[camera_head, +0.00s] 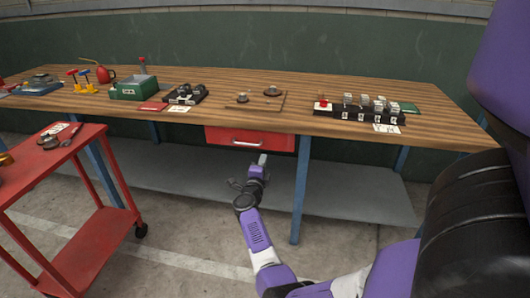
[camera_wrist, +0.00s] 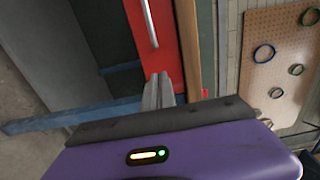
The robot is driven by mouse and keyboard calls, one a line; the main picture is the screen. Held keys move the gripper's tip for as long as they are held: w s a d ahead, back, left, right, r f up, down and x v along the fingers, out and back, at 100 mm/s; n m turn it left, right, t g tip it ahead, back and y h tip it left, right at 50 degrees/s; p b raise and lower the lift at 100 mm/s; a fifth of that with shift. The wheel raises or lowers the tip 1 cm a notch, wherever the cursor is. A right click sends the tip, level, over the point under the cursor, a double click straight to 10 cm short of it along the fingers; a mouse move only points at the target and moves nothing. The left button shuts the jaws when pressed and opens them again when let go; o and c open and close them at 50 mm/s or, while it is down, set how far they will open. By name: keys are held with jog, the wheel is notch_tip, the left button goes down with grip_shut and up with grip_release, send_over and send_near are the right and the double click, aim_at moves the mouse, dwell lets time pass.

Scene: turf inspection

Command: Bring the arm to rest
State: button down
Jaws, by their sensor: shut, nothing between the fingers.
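My purple arm reaches forward and low in the head view. My gripper (camera_head: 261,160) is in front of the workbench, just below its red drawer (camera_head: 250,139). In the wrist view my gripper (camera_wrist: 158,80) shows its two fingers together, with nothing between them. The red drawer (camera_wrist: 150,45) with its pale handle is close ahead of the fingertips there. The drawer looks shut in the head view. I cannot tell whether the fingertips touch the bench.
The wooden workbench (camera_head: 330,90) carries a green box (camera_head: 132,88), black trays and small parts. A red cart (camera_head: 90,245) is at left. Open floor lies between.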

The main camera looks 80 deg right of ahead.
jog(key=shift+s+a, duration=0.1)
jog(key=shift+a, duration=1.05)
jog(key=w+a+r+n+t+h, duration=0.25)
jog(key=a+r+n+t, duration=0.3)
jog(key=r+n, duration=0.35)
jog(key=a+r+n+t+y+p, duration=0.1)
jog(key=a+r+n+t+y, duration=0.15)
jog(key=a+n+t, duration=0.4)
jog(key=a+r+n+t+y+p, duration=0.1)
jog(key=a+n+t+y, duration=0.3)
jog(key=a+n, duration=0.55)
jog(key=s+a+n+t+y+p, duration=0.1)
jog(key=s+a+n+y, duration=0.3)
jog(key=a, duration=0.7)
jog(key=s+a+n+y+p, duration=0.1)
jog(key=s+a+n+y, duration=0.3)
jog(key=a, duration=0.7)
jog(key=s+a+r+n+g+y+p, duration=0.1)
jog(key=s+a+y, duration=0.5)
jog(key=s+a, duration=0.7)
jog(key=shift+a+r+n+g+p, duration=0.15)
jog(key=shift+r+n+g+p, duration=0.4)
jog(key=shift+g, duration=0.65)
